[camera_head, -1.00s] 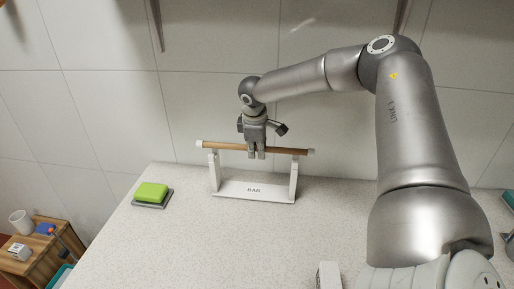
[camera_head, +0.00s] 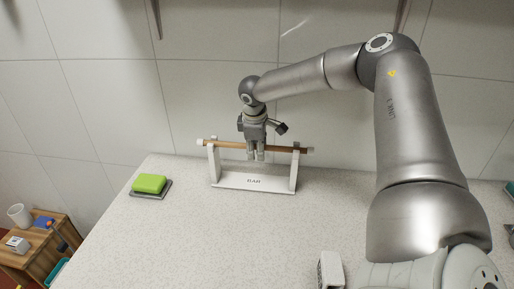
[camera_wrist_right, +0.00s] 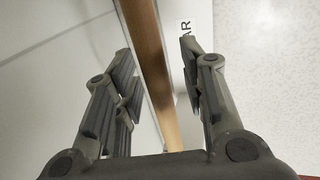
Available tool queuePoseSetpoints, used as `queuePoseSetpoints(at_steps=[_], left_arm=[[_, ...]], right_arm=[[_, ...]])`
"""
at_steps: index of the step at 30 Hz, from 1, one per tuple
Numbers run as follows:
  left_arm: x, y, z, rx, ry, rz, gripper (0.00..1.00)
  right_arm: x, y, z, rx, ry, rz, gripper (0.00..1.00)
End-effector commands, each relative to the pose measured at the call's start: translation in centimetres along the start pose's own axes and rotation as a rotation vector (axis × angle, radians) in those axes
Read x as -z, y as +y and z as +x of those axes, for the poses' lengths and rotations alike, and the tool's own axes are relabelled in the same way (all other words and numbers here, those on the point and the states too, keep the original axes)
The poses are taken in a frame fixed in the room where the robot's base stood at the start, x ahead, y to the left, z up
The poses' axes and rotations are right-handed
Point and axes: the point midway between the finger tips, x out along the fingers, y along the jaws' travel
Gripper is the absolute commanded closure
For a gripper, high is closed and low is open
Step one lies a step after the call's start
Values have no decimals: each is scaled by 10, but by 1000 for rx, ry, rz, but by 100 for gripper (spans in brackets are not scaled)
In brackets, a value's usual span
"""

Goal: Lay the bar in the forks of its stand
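In the right wrist view the bar (camera_wrist_right: 148,50) runs between the open fingertips (camera_wrist_right: 158,65), with a gap visible on both sides. Part of the stand's lettering shows beside the right finger. My left gripper is not in view.
A green sponge (camera_head: 149,183) lies on a grey dish at the counter's left. A tiled wall (camera_head: 330,130) rises close behind the stand. A small white object (camera_head: 330,269) is at the front. The counter (camera_head: 220,235) before the stand is clear.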

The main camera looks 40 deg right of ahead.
Motion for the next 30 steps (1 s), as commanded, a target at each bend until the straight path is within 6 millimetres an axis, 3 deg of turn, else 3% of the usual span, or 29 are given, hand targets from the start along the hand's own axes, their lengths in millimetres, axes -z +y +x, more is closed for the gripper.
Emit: queuePoseSetpoints(at_steps=[11,17,24,30], left_arm=[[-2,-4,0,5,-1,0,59],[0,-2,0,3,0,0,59],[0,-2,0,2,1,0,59],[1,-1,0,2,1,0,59]], right_arm=[[0,0,-5,0,0,0,59],[1,1,-36,-2,4,0,59],[1,0,-87,-1,3,1,59],[0,0,-113,-1,1,0,59]])
